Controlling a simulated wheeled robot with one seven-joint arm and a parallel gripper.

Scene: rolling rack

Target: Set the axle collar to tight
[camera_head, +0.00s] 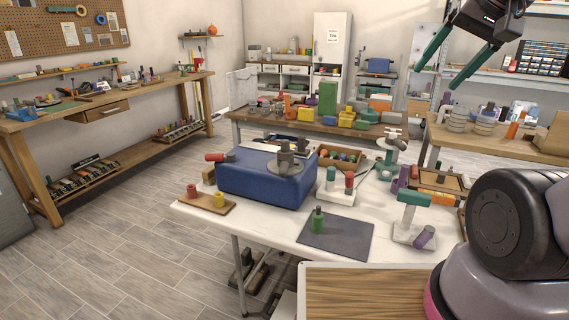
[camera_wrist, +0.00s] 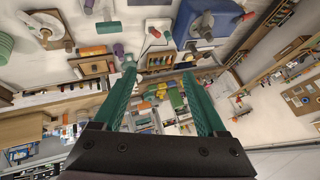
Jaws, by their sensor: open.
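My gripper (camera_head: 437,77) hangs in the air at the upper right, its two green fingers apart and empty. It also shows in the wrist view (camera_wrist: 158,68), clear of every object. A blue box (camera_head: 255,185) on the white table carries a grey disc (camera_head: 286,166) with a dark upright knob; the box also shows in the wrist view (camera_wrist: 210,18). A white stand (camera_head: 410,235) with a teal crossbar and a purple cylinder is at the table's right. I cannot tell which part is the axle collar, nor its setting.
Cluttered benches stand behind. Floor at left is clear.

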